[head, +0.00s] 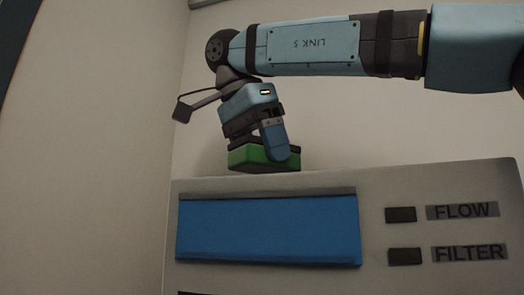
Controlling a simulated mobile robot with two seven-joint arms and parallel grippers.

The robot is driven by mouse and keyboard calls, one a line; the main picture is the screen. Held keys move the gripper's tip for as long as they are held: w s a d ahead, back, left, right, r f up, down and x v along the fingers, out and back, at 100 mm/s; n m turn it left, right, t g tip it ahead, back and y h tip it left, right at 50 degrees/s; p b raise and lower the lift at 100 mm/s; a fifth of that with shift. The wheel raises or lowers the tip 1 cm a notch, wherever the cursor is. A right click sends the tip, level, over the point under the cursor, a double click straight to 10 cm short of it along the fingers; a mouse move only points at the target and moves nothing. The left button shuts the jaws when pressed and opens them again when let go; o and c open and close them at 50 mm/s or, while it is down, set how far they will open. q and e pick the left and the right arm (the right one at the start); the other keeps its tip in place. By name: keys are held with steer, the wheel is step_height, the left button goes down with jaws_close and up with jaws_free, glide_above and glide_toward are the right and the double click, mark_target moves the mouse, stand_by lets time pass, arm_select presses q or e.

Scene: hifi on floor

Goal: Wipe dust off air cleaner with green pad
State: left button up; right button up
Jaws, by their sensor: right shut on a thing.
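The air cleaner (400,180) is a large pale grey box at the lower right, with a blue panel (268,230) on its front. My right arm reaches in from the upper right. My right gripper (272,142) is shut on a green pad (252,157) with a dark upper layer. The pad is at the top edge of the air cleaner, near its left end. I cannot tell whether it touches the top surface. No dust can be made out. My left gripper is out of view.
Two dark buttons, one by the FLOW label (462,211) and one by the FILTER label (470,253), are on the air cleaner's front. A pale wall (90,150) stands to the left and behind. The space left of the air cleaner looks clear.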

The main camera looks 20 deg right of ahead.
mark_target(285, 170)
steer(key=shift+f+b, duration=0.45)
steer(key=shift+f, duration=0.55)
steer(key=shift+r, duration=0.1)
steer(key=shift+s+d+r+p, duration=0.15)
steer(key=shift+s+d+p, duration=0.1)
steer(key=shift+d+p, duration=0.15)
steer(key=shift+s+d, duration=0.3)
steer(key=shift+d, duration=0.25)
steer(key=shift+s+d, duration=0.3)
steer(key=shift+d, duration=0.25)
steer(key=shift+s+d+f, duration=0.1)
steer(key=shift+s+d, duration=0.55)
steer(key=shift+d, duration=0.2)
steer(key=shift+s+d+f, duration=0.1)
steer(key=shift+s+d, duration=0.5)
steer(key=shift+d, duration=0.25)
